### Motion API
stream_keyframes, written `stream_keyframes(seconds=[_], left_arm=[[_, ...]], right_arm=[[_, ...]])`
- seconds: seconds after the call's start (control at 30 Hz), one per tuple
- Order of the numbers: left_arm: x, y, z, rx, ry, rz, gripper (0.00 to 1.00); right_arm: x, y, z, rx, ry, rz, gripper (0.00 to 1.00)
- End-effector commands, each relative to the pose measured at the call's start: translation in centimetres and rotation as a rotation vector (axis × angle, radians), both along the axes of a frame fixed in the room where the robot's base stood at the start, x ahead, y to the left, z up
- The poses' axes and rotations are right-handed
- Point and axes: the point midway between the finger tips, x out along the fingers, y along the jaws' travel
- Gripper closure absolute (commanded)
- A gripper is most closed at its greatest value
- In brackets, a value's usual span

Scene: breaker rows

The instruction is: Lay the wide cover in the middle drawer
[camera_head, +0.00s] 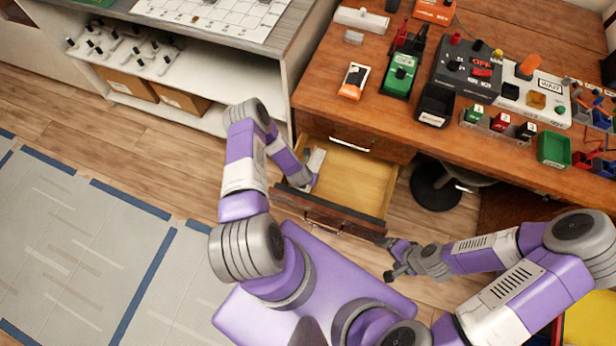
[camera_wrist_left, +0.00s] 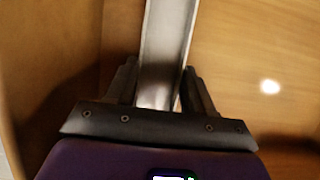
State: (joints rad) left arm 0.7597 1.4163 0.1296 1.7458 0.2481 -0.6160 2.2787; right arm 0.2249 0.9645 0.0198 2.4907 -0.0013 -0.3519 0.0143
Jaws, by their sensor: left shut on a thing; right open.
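The drawer (camera_head: 365,190) under the wooden desk is pulled open, with a bare light wood bottom. I cannot tell from its position alone whether it is the middle one. My left gripper (camera_head: 308,182) reaches down over the drawer's left side and is shut on a long pale grey cover (camera_head: 317,160). In the left wrist view the cover (camera_wrist_left: 168,40) sticks out ahead between the two fingers (camera_wrist_left: 160,90), above or on the drawer bottom; I cannot tell if it touches. My right gripper (camera_head: 392,273) is open and empty, in front of the drawer's right front corner.
A black round stool (camera_head: 436,187) stands right of the drawer. A grey-topped shelf unit (camera_head: 290,45) stands left.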

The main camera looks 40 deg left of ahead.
Motion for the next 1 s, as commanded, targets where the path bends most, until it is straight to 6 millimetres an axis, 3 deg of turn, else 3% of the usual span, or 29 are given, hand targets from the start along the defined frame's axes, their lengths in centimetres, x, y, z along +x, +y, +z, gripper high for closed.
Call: stream_keyframes(seconds=[0.33,0.37,0.5,0.83,1.0], left_arm=[[0.1,0.0,-0.4,0.0,-0.001,0.0,0.78],[0.0,0.0,-0.3,0.0,-0.001,0.0,0.43],[0.1,0.1,-0.2,0.001,-0.001,0.0,0.22],[0.1,0.0,0.0,0.002,-0.002,-0.001,0.22],[-0.7,-0.1,2.2,0.0,-0.001,0.001,0.22]], right_arm=[[0.0,0.0,-0.4,0.0,0.0,0.0,0.13],[0.0,0.0,-0.3,0.0,0.0,0.0,0.13],[0.0,0.0,-0.2,0.0,0.0,0.0,0.13],[0.0,0.0,0.0,0.0,0.0,0.0,0.13],[0.0,0.0,1.0,0.0,0.0,0.0,0.13]])
